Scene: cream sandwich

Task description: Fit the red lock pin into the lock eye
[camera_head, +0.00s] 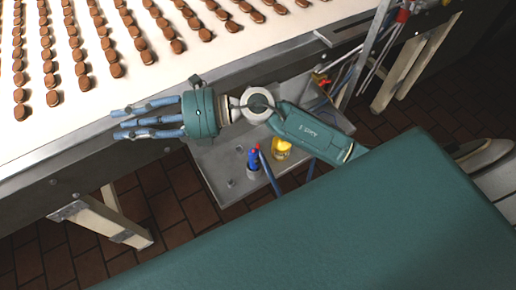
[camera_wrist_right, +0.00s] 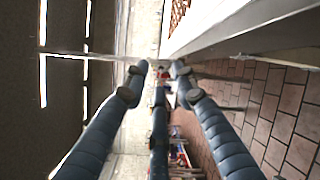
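My right gripper (camera_head: 114,123) is in the head view, its blue fingers stretched out to the left beside the front edge of the conveyor. The fingers are extended with gaps between them and appear empty. In the right wrist view the gripper (camera_wrist_right: 160,70) has its fingertips apart, with a small blurred red spot visible beyond them. A red part (camera_head: 403,14) shows at the top right of the head view, by the metal frame; I cannot tell whether it is the lock pin. I cannot make out the lock eye. My left gripper is not in view.
A pale conveyor belt (camera_head: 200,62) carries rows of brown sandwich biscuits. A metal tray (camera_head: 208,165) below my arm holds a blue bottle with a red cap (camera_head: 253,159) and a yellow container (camera_head: 281,149). Beige legs (camera_head: 112,222) stand on the brown tiled floor.

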